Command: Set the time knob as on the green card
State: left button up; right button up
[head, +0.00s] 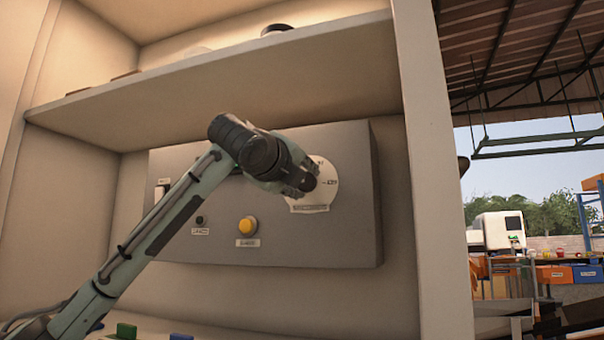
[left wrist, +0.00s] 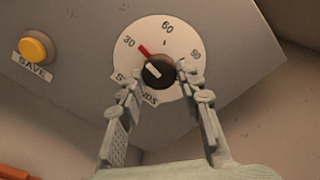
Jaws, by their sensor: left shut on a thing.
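The time knob is a dark round knob (left wrist: 159,71) on a white dial (left wrist: 176,40) marked 30, 60 and 90. A red pointer at its edge points up-left, between 30 and 60 and nearer 30. My left gripper (left wrist: 160,87) has its fingers on both sides of the knob and is shut on it. In the head view the left gripper (head: 308,178) covers much of the dial (head: 325,188). No green card can be made out. My right gripper is not in view.
The dial sits on a grey panel (head: 330,240) with a yellow SAVE button (head: 246,226), a small black fitting (head: 199,220) and a white switch-like part (head: 161,190). A shelf (head: 300,95) runs above. Green (head: 126,330) and blue (head: 180,337) pieces show at the bottom edge.

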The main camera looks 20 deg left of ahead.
pick_arm(q)
jog(key=shift+a+r+n, duration=0.1)
jog(key=shift+r+n, duration=0.1)
jog(key=shift+n, duration=0.5)
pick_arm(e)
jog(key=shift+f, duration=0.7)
pick_arm(q)
jog(key=o, duration=1.2)
jog(key=shift+f, duration=0.15)
jog(key=shift+c, duration=0.2)
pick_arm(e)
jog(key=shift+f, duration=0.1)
pick_arm(q)
jog(key=s, duration=1.2)
jog(key=shift+a, duration=0.15)
